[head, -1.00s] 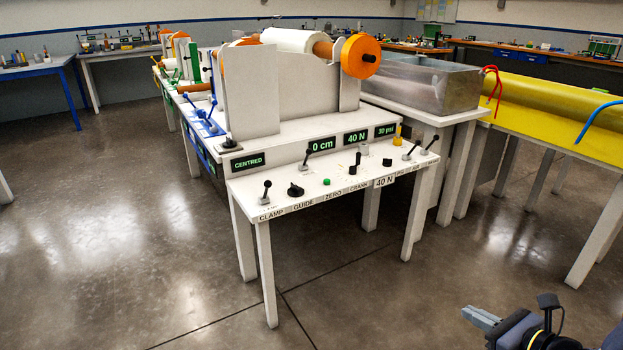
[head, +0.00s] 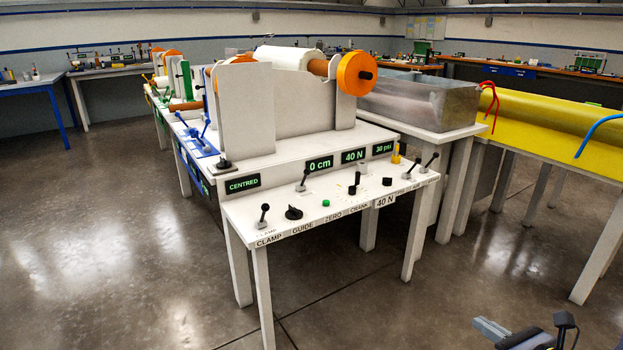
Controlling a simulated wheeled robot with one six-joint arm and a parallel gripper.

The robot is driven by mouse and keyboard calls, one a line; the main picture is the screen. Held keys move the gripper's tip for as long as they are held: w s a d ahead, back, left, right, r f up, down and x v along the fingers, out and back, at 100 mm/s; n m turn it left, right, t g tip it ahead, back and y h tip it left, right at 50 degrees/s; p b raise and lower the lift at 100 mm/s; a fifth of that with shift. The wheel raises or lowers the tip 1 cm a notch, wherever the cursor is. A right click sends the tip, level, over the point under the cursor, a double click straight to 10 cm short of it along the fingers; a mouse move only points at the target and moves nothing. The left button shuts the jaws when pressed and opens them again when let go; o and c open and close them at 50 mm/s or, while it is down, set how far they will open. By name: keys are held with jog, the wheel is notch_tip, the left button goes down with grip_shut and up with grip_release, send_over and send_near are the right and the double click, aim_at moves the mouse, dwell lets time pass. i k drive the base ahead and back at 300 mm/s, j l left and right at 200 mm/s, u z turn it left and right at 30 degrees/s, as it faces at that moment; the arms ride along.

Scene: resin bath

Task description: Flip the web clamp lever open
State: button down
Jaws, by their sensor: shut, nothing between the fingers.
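The web clamp lever (head: 263,215) is a short black-knobbed lever at the left end of the white control panel (head: 235,209), above the CLAMP label (head: 268,240). It stands nearly upright, leaning slightly. My gripper (head: 490,329) is at the bottom right, low over the floor and well apart from the panel. Its grey fingers are together and hold nothing.
The panel also carries a black guide knob (head: 293,212), a green button (head: 326,203) and several other levers. A yellow-covered table (head: 540,125) is at right. The floor in front is clear.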

aim_at(306, 173)
jog(key=i+j, duration=1.55)
jog(key=i, duration=0.15)
